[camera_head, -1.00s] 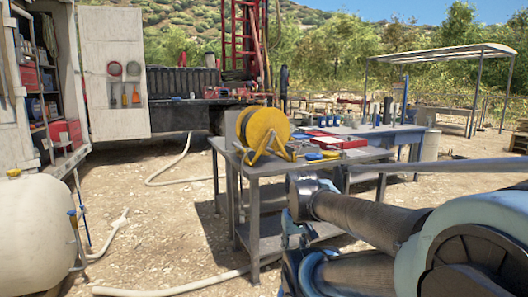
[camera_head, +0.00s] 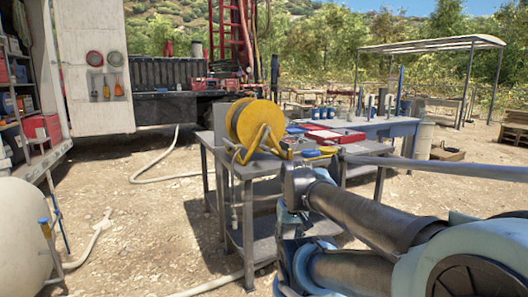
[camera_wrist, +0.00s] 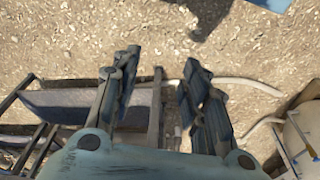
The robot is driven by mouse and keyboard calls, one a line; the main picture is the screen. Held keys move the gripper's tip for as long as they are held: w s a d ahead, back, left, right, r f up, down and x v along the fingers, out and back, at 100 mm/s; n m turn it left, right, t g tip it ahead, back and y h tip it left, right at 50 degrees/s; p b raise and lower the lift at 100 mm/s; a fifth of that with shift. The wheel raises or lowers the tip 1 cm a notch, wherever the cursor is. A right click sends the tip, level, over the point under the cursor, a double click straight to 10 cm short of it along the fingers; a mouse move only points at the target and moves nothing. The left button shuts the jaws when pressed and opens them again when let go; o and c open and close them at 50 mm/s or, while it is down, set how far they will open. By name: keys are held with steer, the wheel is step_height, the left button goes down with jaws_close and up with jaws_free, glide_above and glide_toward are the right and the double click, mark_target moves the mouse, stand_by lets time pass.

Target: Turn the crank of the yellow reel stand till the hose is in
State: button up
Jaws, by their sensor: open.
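The yellow reel stand (camera_head: 254,125) stands upright on the near grey metal table in the head view. Its yellow drum faces me, with a yellow frame under it. I cannot make out the crank clearly. A pale hose (camera_head: 160,172) lies on the ground behind and left of the table. My gripper (camera_wrist: 155,70) is open and empty in the wrist view, pointing down over gravel beside a table. In the head view my arm reaches in from the lower right, and its end is low in front of the table, apart from the reel stand.
The grey table (camera_head: 262,172) has a lower shelf. Red trays (camera_head: 335,136) sit right of the reel. A white tank (camera_head: 22,235) stands at the lower left. A canopy (camera_head: 435,44) stands at the back right.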

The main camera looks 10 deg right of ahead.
steer(key=w+a+r+m+t+y, duration=0.35)
steer(key=w+a+m, duration=0.25)
steer(key=w, duration=0.6)
steer(key=m+t+y, duration=0.2)
steer(key=m+t, duration=1)
steer(key=m, duration=1.1)
glide_toward(264, 148)
steer(key=shift+g, duration=0.25)
steer(key=x, duration=0.7)
steer(key=d+x, duration=0.1)
steer(key=x, duration=0.3)
steer(key=shift+w+f, duration=0.15)
steer(key=shift+w, duration=0.4)
